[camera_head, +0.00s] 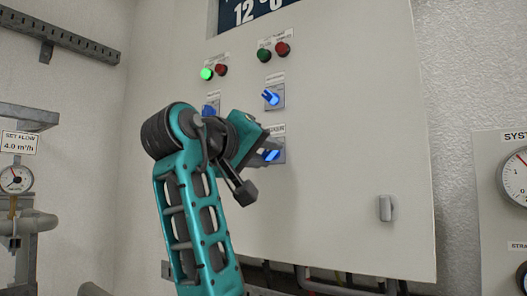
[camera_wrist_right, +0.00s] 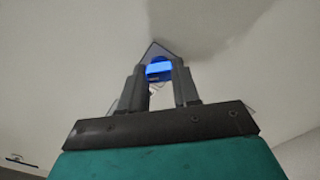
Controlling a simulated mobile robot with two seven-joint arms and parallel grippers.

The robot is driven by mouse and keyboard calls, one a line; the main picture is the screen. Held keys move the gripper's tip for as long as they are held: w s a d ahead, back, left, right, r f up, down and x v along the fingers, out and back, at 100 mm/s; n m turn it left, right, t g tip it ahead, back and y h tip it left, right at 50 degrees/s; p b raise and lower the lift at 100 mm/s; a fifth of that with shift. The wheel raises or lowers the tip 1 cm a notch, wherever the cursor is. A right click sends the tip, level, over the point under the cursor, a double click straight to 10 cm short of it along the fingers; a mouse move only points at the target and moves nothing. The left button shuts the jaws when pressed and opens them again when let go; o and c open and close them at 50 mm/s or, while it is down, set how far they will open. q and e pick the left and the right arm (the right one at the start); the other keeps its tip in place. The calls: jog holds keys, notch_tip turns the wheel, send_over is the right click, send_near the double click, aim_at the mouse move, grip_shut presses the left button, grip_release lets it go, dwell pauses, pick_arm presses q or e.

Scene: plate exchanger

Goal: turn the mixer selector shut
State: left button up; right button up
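A blue-handled selector (camera_head: 271,155) sits on the grey cabinet door, low in the selector group in the head view. I cannot see contact with either finger. My left gripper is in neither view.
Another blue selector (camera_head: 271,97) is just above, and a third (camera_head: 210,109) is partly behind my wrist. A lit green lamp (camera_head: 206,73) and other lamps are higher. A door latch (camera_head: 386,207) is at the right. Gauges (camera_head: 15,179) and pipes flank the cabinet.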

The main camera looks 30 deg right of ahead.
grip_shut()
jog(key=shift+n, duration=0.4)
jog(key=n, duration=0.2)
jog(key=shift+n, duration=0.4)
jog(key=n, duration=0.3)
jog(key=shift+n, duration=0.3)
jog(key=n, duration=0.9)
jog(key=shift+n, duration=0.9)
